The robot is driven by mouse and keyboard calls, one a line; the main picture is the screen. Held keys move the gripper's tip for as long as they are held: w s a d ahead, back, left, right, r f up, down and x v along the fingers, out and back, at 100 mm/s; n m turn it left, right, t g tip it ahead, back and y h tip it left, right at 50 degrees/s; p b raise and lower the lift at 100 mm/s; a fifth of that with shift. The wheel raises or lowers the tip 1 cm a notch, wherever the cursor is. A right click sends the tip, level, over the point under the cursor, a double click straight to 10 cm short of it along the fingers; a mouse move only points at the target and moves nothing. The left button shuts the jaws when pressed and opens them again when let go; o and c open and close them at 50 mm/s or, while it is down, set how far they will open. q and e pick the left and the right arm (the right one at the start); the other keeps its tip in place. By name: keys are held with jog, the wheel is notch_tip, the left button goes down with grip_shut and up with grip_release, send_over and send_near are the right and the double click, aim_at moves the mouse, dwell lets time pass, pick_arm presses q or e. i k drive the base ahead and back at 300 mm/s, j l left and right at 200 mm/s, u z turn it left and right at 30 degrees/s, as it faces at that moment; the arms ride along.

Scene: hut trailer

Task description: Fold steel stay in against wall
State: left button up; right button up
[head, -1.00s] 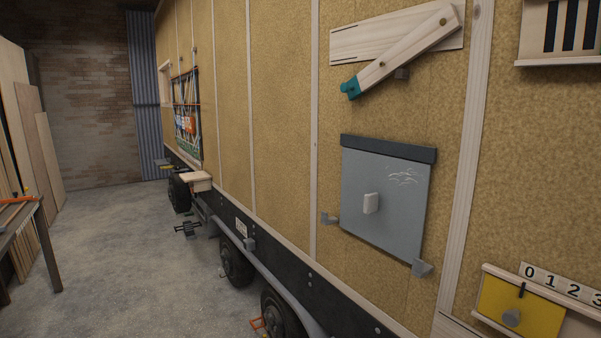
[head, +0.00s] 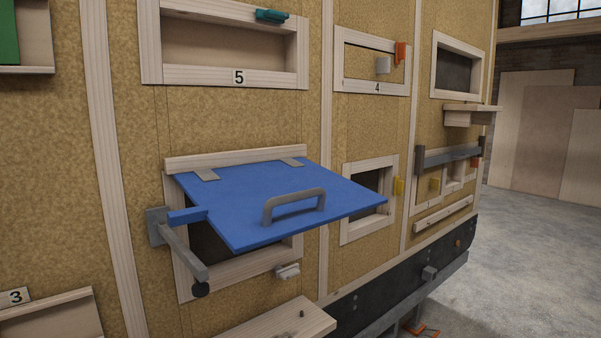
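The steel stay (head: 183,250) is a grey bar on a wall bracket (head: 157,226), left of a square opening. A blue flap (head: 270,200) with a grey handle (head: 293,205) is hinged along the opening's top and stands raised outward. A blue tab (head: 187,216) on the flap's left edge lies above the stay near its bracket; I cannot tell if they touch. The flap hides part of the opening. Neither of my grippers is in view.
A small light catch (head: 287,271) sits below the opening. A wooden shelf (head: 275,322) juts out beneath it. Open concrete floor (head: 530,250) lies at right.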

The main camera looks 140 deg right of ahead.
aim_at(201, 288)
jog(key=z, duration=4.25)
jog(key=i+j, duration=0.1)
jog(key=j+z, duration=0.05)
jog(key=j, duration=0.05)
